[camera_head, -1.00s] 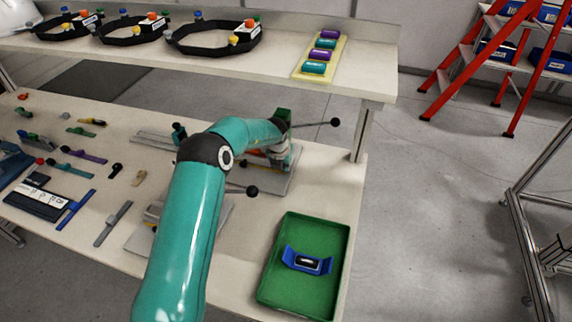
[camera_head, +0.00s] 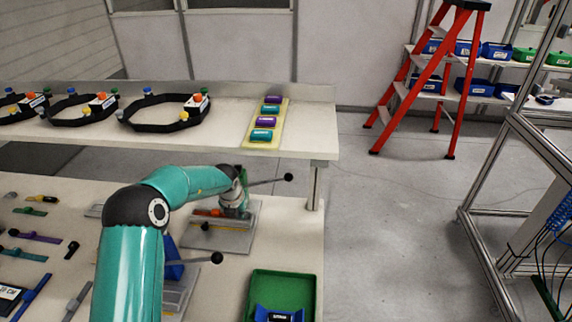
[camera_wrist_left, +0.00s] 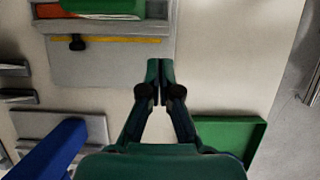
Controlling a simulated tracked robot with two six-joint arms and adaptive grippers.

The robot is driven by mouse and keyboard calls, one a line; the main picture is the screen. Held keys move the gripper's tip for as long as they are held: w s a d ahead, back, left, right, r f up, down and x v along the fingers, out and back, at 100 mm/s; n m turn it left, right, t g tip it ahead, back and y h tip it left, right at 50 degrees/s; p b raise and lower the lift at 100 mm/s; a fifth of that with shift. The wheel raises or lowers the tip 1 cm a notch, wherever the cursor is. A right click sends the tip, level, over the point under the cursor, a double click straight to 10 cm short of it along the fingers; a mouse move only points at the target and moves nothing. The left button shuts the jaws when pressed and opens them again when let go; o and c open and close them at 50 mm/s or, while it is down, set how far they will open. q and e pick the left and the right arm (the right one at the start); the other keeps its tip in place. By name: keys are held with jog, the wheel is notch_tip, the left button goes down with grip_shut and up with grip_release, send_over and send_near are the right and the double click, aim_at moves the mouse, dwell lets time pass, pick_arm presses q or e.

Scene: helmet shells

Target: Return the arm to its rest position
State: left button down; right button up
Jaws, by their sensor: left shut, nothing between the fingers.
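My left arm, teal with a black elbow joint, rises from the bottom of the head view and reaches right over the workbench (camera_head: 225,280). Its far end is by the rear clamp fixture (camera_head: 215,238), and its fingers cannot be made out there. In the left wrist view my left gripper (camera_wrist_left: 160,80) has its two dark green fingers together, with nothing between them, above the pale bench top. The green tray (camera_wrist_left: 232,130) is to the right of the fingers and the fixture plate (camera_wrist_left: 105,65) to the left. My right gripper is in neither view.
Two levers with black balls (camera_head: 288,178) (camera_head: 216,258) stick out near the arm. A blue part (camera_head: 173,262) is at the front fixture. The green tray (camera_head: 259,284) holds a blue piece (camera_head: 278,313). The raised shelf (camera_head: 225,148) carries several black rings.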

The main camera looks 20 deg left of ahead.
aim_at(248, 224)
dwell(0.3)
pick_arm(q)
jog(key=b+x, duration=0.2)
jog(key=x, duration=0.2)
jog(key=b+x, duration=0.2)
jog(key=x, duration=0.3)
jog(key=shift+w+r, duration=0.1)
jog(key=shift+w, duration=0.1)
jog(key=shift+w+f+b, duration=0.25)
jog(key=shift+f+b, duration=0.05)
jog(key=shift+b, duration=0.1)
